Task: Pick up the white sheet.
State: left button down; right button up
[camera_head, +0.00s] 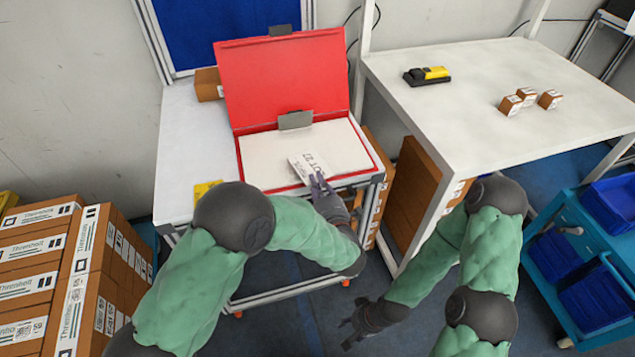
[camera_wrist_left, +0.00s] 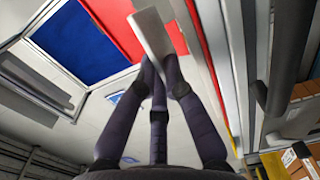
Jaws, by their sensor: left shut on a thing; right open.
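The white sheet (camera_head: 304,165), with dark print on it, is small and tilted over the front part of the open red folder (camera_head: 285,75). My left gripper (camera_head: 319,181) is shut on the near end of the sheet. In the left wrist view the sheet (camera_wrist_left: 152,32) sticks out beyond the closed fingers (camera_wrist_left: 160,80). My right gripper (camera_head: 350,325) is open and empty, low in front of the right table.
The folder lies on a white cart (camera_head: 180,135). A yellow item (camera_head: 206,190) lies left of it. The right white table (camera_head: 470,90) holds a yellow-black scanner (camera_head: 428,75) and several small boxes (camera_head: 525,97). Cartons (camera_head: 95,260) stand at left, blue bins (camera_head: 590,290) at right.

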pick_arm(q)
jog(key=shift+s+d+r+p, duration=0.15)
jog(key=shift+s+r+p, duration=0.05)
jog(key=shift+s+p, duration=0.15)
jog(key=s+d+r+p, duration=0.2)
jog(key=s+p, duration=0.2)
jog(key=s, duration=0.2)
jog(key=s+d+r+p, duration=0.2)
jog(key=s+p, duration=0.1)
jog(key=s, duration=0.3)
jog(key=shift+s+r+p, duration=0.3)
jog(key=shift+s+p, duration=0.05)
jog(key=w+a+r, duration=0.2)
jog(key=w+a, duration=0.2)
jog(key=a, duration=0.6)
jog(key=w+a+r, duration=0.1)
jog(key=w+a, duration=0.4)
jog(key=a, duration=0.6)
jog(key=shift+w+a+r, duration=0.25)
jog(key=shift+r, duration=0.1)
